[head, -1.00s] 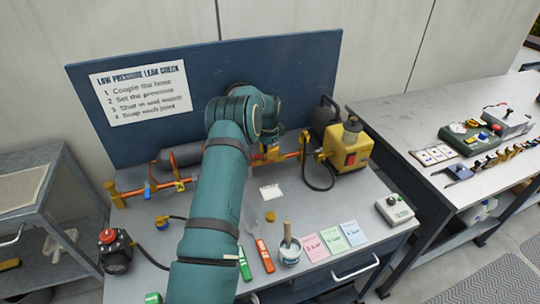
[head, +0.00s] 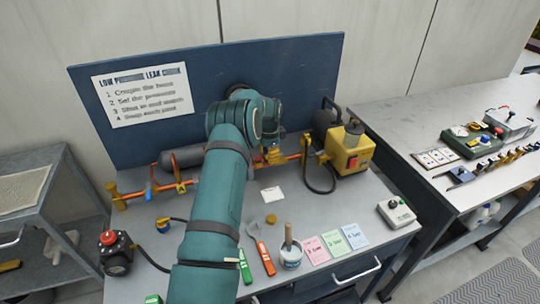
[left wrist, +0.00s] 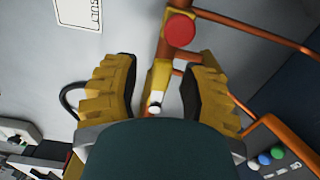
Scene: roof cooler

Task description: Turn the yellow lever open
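A yellow lever (left wrist: 158,85) with a pale end shows in the left wrist view, below a red round cap (left wrist: 180,30) on the orange pipe (left wrist: 182,62). My left gripper (left wrist: 157,75) is open, with one ridged yellow finger on each side of the lever. Gaps show between the fingers and the lever, and I see no contact. In the head view my left arm reaches over the bench to the orange pipework (head: 290,158), and its wrist hides the lever and most of the gripper. My right gripper is not in view.
A yellow pump unit (head: 348,150) stands right of my arm with a black hose. A grey cylinder (head: 180,158) lies behind the pipe on the left. A brush pot (head: 290,253), coloured cards (head: 335,242) and a red-topped device (head: 115,250) sit nearer the front.

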